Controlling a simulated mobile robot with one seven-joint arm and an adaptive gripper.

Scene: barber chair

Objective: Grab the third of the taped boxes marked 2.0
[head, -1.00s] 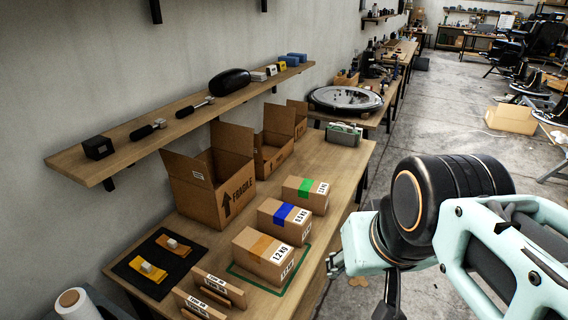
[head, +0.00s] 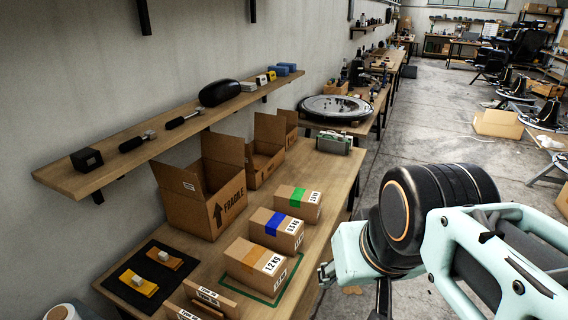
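Three taped cardboard boxes stand in a row on the wooden table in the head view. The nearest has orange tape (head: 247,254) and a 1.2 KG label. The middle one has blue tape (head: 270,230) and reads 0.5 KG. The farthest has green tape (head: 293,203); its label is too small to read surely. The nearest box stands inside a green outline (head: 258,291) on the table. My gripper (head: 326,274) shows only in part at the table's right edge, beside the boxes and apart from them. My wrist hides much of it, so its opening is unclear.
Open cartons, one marked FRAGILE (head: 203,197), stand behind the boxes along the wall. A shelf (head: 90,182) overhangs the table's wall side. A black mat (head: 128,277) and small label stands (head: 211,299) are near the front.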

